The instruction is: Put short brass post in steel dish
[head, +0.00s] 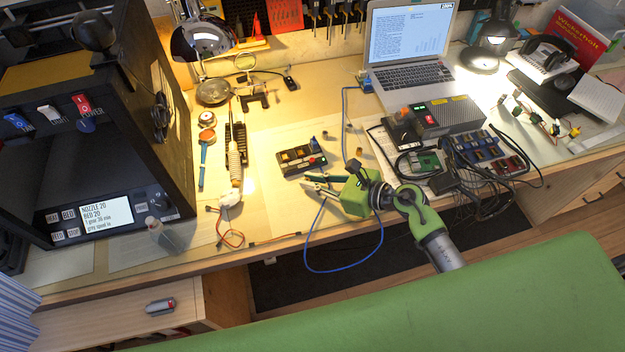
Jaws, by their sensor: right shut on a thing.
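My right gripper (312,184) reaches in from the right, low over the front middle of the bench. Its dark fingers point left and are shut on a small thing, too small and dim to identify. Small brass-coloured posts (357,138) stand on the bench behind the gripper; which is the short one I cannot tell. A round, shallow metal piece (213,92) lies under the chrome lamp at the back left; it may be the steel dish or the lamp's base. My left gripper is not in view.
A soldering iron (234,160) and blue-strapped item (203,160) lie left, beside a large black printer (90,130). A laptop (410,50), power box (435,118) and cables crowd the right. A blue cable (345,270) loops over the front edge.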

